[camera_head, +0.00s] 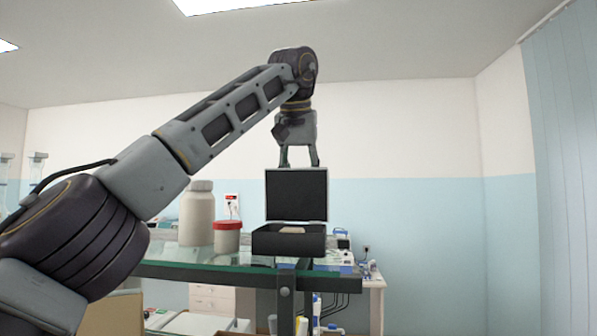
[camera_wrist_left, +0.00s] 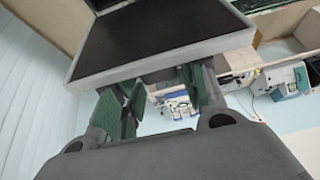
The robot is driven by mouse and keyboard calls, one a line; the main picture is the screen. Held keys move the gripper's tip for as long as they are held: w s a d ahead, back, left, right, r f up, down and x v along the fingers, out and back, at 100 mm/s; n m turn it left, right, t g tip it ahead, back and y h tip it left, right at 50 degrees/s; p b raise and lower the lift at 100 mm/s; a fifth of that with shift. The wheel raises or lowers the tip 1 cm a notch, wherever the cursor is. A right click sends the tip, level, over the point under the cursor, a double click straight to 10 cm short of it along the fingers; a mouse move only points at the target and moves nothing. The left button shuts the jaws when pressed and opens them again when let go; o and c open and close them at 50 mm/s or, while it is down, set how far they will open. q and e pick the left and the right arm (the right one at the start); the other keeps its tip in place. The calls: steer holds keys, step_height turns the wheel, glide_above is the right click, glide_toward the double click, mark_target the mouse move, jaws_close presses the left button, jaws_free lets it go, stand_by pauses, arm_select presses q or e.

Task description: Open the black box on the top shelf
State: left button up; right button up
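The black box (camera_head: 288,241) sits on the glass top shelf (camera_head: 190,259) near its right end. Its lid (camera_head: 296,195) stands upright, so the box is open toward me, and a small pale item (camera_head: 292,230) shows inside. My left gripper (camera_head: 300,165) points down at the top edge of the raised lid. In the left wrist view the lid (camera_wrist_left: 150,38) fills the upper middle, with the gripper's green-padded fingertips (camera_wrist_left: 160,90) spread apart at its edge. I cannot tell whether they touch it. My right gripper is not in view.
A white bottle (camera_head: 197,215) and a smaller jar with a red lid (camera_head: 227,236) stand on the shelf left of the box. Lab equipment stands on a bench behind and below. The space right of the box is clear.

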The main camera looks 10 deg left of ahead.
arm_select(q)
steer(key=shift+o, duration=0.3)
steer(key=shift+w+r, duration=0.1)
steer(key=shift+r, duration=0.05)
steer(key=shift+s+a+r, duration=0.15)
steer(key=shift+s+r, duration=0.05)
steer(key=shift+s, duration=0.05)
steer(key=shift+s+r, duration=0.2)
steer(key=shift+r, duration=0.5)
steer(key=shift+v, duration=2.7)
steer(key=shift+s, duration=0.1)
